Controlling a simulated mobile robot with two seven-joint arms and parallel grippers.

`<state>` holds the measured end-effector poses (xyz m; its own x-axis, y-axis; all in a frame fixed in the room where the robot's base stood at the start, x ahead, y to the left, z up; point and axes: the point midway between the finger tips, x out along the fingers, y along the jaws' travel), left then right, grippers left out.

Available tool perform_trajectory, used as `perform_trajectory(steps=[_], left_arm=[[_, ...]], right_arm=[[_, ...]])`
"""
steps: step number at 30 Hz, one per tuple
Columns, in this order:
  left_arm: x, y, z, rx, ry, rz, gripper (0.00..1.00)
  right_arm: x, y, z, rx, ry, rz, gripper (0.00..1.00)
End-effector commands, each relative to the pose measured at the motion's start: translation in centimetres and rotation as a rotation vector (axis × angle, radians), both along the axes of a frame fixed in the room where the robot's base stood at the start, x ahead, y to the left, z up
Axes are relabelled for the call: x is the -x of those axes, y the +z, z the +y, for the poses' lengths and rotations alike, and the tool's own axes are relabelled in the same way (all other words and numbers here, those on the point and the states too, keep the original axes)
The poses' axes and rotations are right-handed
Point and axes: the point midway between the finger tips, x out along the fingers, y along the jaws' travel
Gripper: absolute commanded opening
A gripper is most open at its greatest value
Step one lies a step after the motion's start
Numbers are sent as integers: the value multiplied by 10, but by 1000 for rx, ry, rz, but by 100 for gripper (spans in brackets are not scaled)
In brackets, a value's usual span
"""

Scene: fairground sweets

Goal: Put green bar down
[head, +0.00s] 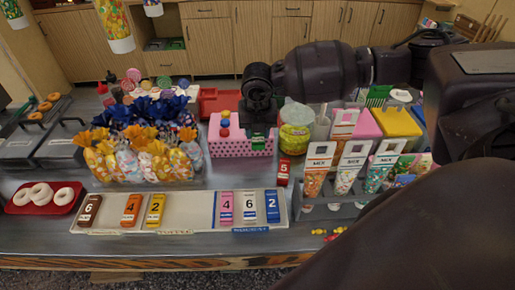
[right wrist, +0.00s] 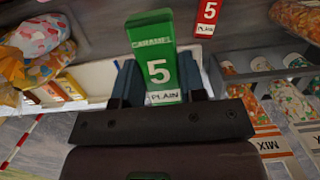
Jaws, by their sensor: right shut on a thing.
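My right gripper (head: 258,128) points down over the pink dotted box (head: 230,147) in the head view. It is shut on a green bar (right wrist: 158,60) marked 5 and PLAIN, which stands out between the fingers in the right wrist view. In the head view only a small dark green part of the bar (head: 258,143) shows below the fingers. A pale tray (head: 185,212) lies at the front, with brown, orange and yellow bars at its left and pink, white and blue bars (head: 272,206) at its right. My left gripper is not in view.
A red bar (head: 283,172) marked 5 lies behind the tray's right end. A rack of sweet-filled cones (head: 352,170) stands to the right. Wrapped bags (head: 140,160) stand behind the tray's left. The tray's middle is bare. A red doughnut tray (head: 68,208) lies far left.

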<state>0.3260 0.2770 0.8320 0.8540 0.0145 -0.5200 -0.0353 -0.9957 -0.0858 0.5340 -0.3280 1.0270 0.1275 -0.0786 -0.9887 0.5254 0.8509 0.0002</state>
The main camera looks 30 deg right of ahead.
Motion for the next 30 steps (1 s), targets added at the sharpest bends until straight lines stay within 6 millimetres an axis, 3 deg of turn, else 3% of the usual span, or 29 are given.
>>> perform_trajectory(steps=[7, 18, 23, 30], left_arm=[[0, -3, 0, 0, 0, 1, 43], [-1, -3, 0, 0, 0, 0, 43], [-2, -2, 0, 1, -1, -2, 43], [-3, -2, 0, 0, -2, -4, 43]], right_arm=[[0, 33, 0, 0, 0, -2, 13], [0, 42, 0, 0, 33, 0, 13], [0, 42, -1, 1, 171, 0, 13], [2, 41, -1, -2, 499, 0, 13]])
